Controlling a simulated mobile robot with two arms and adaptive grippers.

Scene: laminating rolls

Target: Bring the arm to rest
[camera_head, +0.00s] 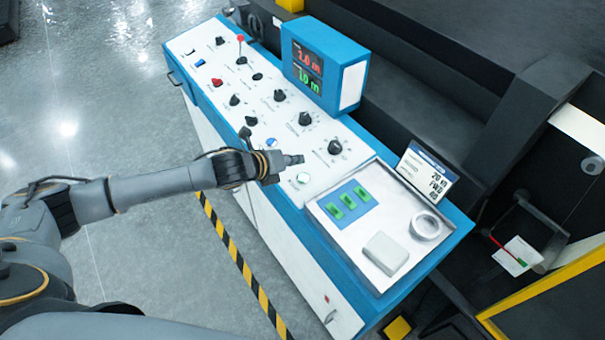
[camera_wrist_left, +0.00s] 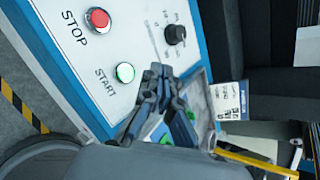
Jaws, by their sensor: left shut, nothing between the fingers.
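My left arm comes in from the left in the head view and reaches over the front part of the blue and white control panel (camera_head: 190,95). My left gripper (camera_head: 298,159) is shut and empty, just beside the white-green START button (camera_head: 303,178). In the wrist view the shut left gripper (camera_wrist_left: 158,75) points toward the panel, to the right of the lit green START button (camera_wrist_left: 125,72). A red STOP button (camera_wrist_left: 98,18) sits further up the panel there. Whether the fingertips touch the panel cannot be told. My right gripper is not in view.
The panel carries several black knobs (camera_head: 335,147), a red-topped lever (camera_head: 240,39) and a display box (camera_head: 353,84). A tray (camera_head: 345,256) with green pieces, a roll of tape (camera_head: 425,226) and a white block (camera_head: 386,252) lies at the near end. Open floor (camera_head: 80,130) is to the left.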

